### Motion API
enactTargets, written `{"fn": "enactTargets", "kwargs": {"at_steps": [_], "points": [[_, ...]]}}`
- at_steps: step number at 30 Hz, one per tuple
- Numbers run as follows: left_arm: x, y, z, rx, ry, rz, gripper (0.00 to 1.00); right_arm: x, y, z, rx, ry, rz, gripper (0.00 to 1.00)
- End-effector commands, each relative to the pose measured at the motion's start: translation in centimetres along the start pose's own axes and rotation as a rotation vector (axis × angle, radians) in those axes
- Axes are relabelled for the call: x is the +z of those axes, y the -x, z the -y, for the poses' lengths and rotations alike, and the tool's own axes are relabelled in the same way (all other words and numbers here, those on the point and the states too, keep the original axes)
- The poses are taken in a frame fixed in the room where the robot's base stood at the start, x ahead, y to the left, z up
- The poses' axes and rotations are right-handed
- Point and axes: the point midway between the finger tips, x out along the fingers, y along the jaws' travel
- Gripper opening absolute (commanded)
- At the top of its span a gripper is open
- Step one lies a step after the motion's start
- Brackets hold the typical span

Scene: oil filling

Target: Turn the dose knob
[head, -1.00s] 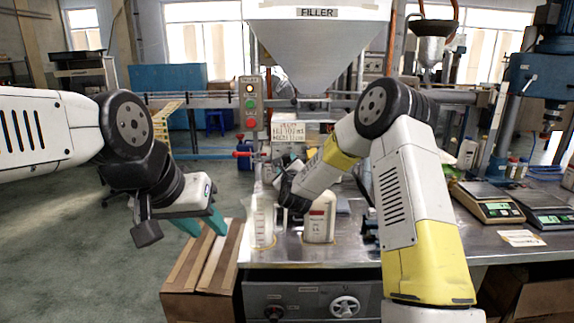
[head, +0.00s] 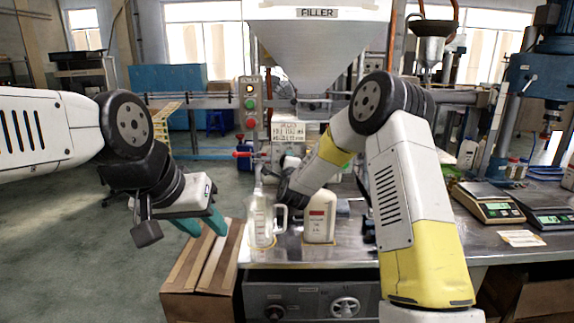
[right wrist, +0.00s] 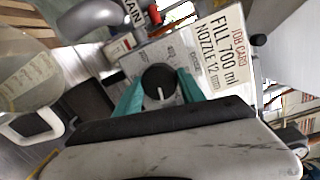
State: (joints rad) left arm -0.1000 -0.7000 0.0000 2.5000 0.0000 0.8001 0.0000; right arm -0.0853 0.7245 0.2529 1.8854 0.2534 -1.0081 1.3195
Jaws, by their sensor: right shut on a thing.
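The black dose knob (right wrist: 158,83) with a white pointer line is on a light panel in the right wrist view. My right gripper (right wrist: 160,92) has its teal fingers on both sides of the knob and is shut on it. The pointer points toward the bottom of that view. In the head view my right forearm hides the knob and the gripper. My left gripper (head: 202,224) has its teal fingers apart and empty, above a cardboard box at the left. The job card (right wrist: 222,53) beside the knob reads "FILL 700 ml, NOZZLE 12 mm".
The filler hopper (head: 317,50) is above. Scales (head: 487,203) stand at the right. A cardboard box (head: 204,270) is left of the bench.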

Motion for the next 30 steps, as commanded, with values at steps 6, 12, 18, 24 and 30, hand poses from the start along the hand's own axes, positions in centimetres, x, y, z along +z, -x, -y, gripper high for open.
{"fn": "enactTargets", "kwargs": {"at_steps": [6,12,18,24,30], "points": [[0.0,0.0,0.0,0.0,0.0,0.0,0.36,0.18,0.06,-0.15,0.018,0.205,-0.011,0.06],[0.0,0.0,0.0,0.0,0.0,0.0,0.36,0.22,0.07,-0.17,0.03,0.395,-0.024,0.06],[0.0,0.0,0.0,0.0,0.0,0.0,0.36,0.27,0.07,-0.23,0.044,0.582,-0.036,0.06],[0.0,0.0,0.0,0.0,0.0,0.0,0.36,0.27,0.06,-0.26,0.054,0.745,-0.047,0.06],[0.0,0.0,0.0,0.0,0.0,0.0,0.36,0.24,0.05,-0.28,0.063,0.868,-0.056,0.06]]}}
